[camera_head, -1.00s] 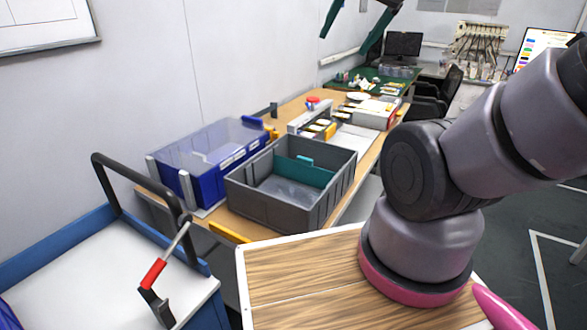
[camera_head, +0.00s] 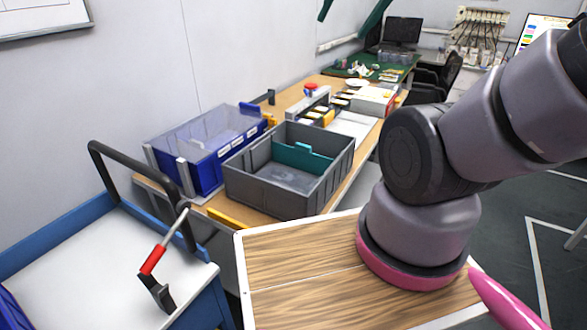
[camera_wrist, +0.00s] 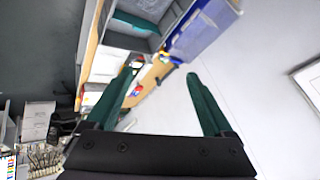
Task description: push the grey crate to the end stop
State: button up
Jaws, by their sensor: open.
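The grey crate (camera_head: 262,197) stands upright on the wooden table, open at the top. A teal panel (camera_head: 300,157) stands inside it, and its floor looks bare. The crate also shows in the wrist view (camera_wrist: 128,30) at the top. My gripper (camera_head: 350,12) is at the top edge of the head view, partly cut off, above the far part of the table and apart from the crate. In the wrist view its two teal fingers (camera_wrist: 160,75) are spread with nothing between them. I cannot tell which part is the end stop.
A blue cart (camera_head: 70,262) with a black handle is at front left. Yellow strip (camera_head: 228,218) marks the table's front edge.

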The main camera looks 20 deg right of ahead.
jog(key=c, duration=0.7)
jog(key=shift+w+a+f+g, duration=0.2)
jog(key=shift+w+g, duration=0.1)
jog(key=shift+w, duration=0.05)
jog(key=c, duration=0.5)
jog(key=w+a+f, duration=0.1)
jog(key=w, duration=0.1)
jog(key=w+a+f+g+y, duration=0.1)
jog(key=w+f, duration=0.1)
jog(key=w+a+f+g, duration=0.1)
jog(key=w, duration=0.1)
jog(key=shift+w+a+f+m, duration=0.1)
jog(key=shift+w+f+m, duration=0.05)
jog(key=shift+f+m, duration=0.25)
grip_shut()
jog(key=w+a+f+m+g, duration=0.1)
jog(key=w+a+f+g, duration=0.15)
jog(key=f, duration=0.25)
jog(key=w+a+f+g, duration=0.1)
jog(key=w+a+f, duration=0.1)
jog(key=w+f, duration=0.15)
jog(key=m+g, duration=0.3)
jog(key=g, duration=0.1)
send_near(264, 194)
jog(key=w+f, duration=0.3)
jog(key=shift+t+h, duration=0.25)
jog(key=shift+h, duration=0.05)
jog(key=x, duration=0.9)
jog(key=shift+s+a+f, duration=0.1)
jog(key=shift+a+f, duration=0.1)
